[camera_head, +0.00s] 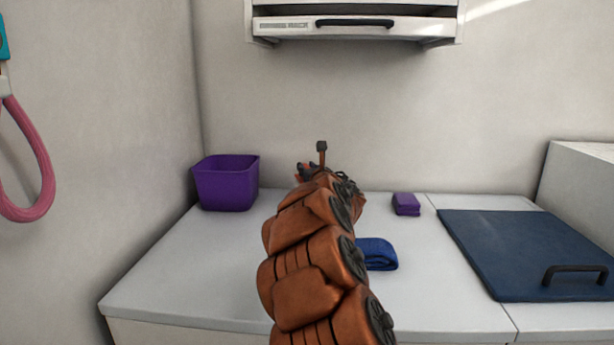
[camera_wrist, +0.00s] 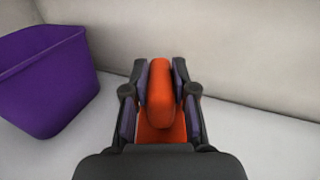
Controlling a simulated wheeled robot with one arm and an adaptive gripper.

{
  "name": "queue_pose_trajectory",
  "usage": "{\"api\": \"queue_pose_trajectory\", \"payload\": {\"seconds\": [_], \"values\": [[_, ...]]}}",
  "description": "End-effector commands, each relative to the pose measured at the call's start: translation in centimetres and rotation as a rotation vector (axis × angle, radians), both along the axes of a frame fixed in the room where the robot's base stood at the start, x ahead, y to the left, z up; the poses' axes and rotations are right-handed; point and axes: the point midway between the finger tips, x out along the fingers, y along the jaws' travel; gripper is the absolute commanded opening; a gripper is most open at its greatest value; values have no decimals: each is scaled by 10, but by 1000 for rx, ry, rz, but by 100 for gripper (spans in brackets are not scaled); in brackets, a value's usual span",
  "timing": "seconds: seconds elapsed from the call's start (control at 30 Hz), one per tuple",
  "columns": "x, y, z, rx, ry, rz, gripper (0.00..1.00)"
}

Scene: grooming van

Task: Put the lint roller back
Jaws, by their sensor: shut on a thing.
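My gripper (camera_wrist: 161,70) is shut on an orange object (camera_wrist: 160,92), which I take to be the lint roller. It has a rounded top and sits between the two dark fingers with purple pads. In the wrist view a purple bin (camera_wrist: 40,85) stands to the left, apart from the gripper. In the head view my gripper (camera_head: 308,172) is beyond my arm, right of the purple bin (camera_head: 226,184); only a bit of red-orange shows there. The bin's inside is hidden in the wrist view.
On the white counter (camera_head: 190,265) lie a folded blue cloth (camera_head: 379,254), partly behind my arm, and a small purple block (camera_head: 406,204). A wall cabinet (camera_head: 350,27) hangs above. Free counter lies in front of the bin.

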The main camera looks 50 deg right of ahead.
Motion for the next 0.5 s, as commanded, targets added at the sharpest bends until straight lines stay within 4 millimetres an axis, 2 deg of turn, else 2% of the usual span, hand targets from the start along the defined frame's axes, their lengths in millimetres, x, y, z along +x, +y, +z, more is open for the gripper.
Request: {"api": "queue_pose_trajectory", "payload": {"seconds": [0.17, 0.5], "values": [[1, 1, -17, 0, -1, 1, 0], [0, 1, -18, -2, -2, 1, 0]]}}
